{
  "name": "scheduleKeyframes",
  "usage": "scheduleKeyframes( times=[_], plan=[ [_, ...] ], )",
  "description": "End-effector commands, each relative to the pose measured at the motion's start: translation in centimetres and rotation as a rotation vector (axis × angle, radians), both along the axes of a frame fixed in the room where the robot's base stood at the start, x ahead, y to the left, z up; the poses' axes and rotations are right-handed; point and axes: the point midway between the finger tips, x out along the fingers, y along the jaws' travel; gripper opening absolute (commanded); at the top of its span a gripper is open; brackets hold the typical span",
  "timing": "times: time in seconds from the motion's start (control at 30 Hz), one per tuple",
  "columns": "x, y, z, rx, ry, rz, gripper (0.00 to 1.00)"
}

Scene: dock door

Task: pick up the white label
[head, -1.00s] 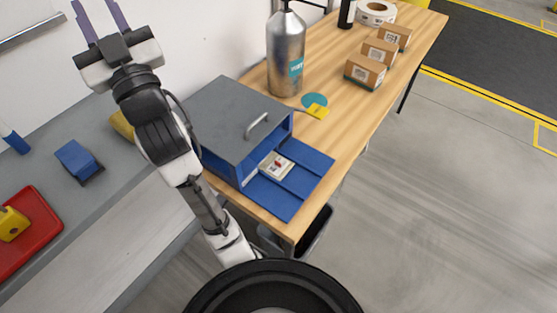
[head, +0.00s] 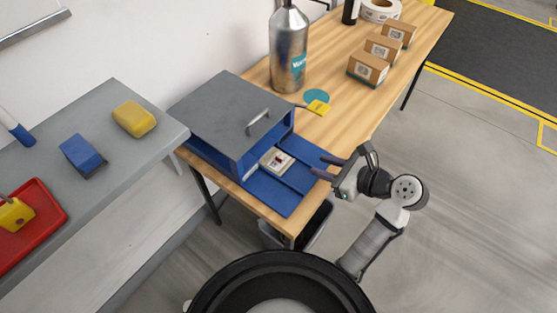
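A small white label-like piece (head: 276,160) with a red mark lies in the mouth of the blue-lined grey box (head: 222,110), at the inner end of its blue front panel (head: 270,192). The box's upper part partly shades it. My gripper (head: 317,166) is just right of the blue panel, its two dark fingers pointing left toward the box. The fingers are apart with nothing between them, and a clear gap separates them from the white piece.
A white roll (head: 380,10) is behind. A grey shelf (head: 110,165) holds blue and yellow blocks and a red tray (head: 50,215).

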Motion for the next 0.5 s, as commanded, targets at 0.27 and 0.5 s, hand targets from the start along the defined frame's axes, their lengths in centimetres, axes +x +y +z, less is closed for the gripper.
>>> scheduleKeyframes(
  times=[0.27, 0.5],
  plan=[
    [-0.3, 1.5, -0.9, 0.102, 0.083, -0.006, 0.29],
    [2.2, 5.0, -2.7, 0.100, 0.080, -0.007, 0.29]
  ],
)
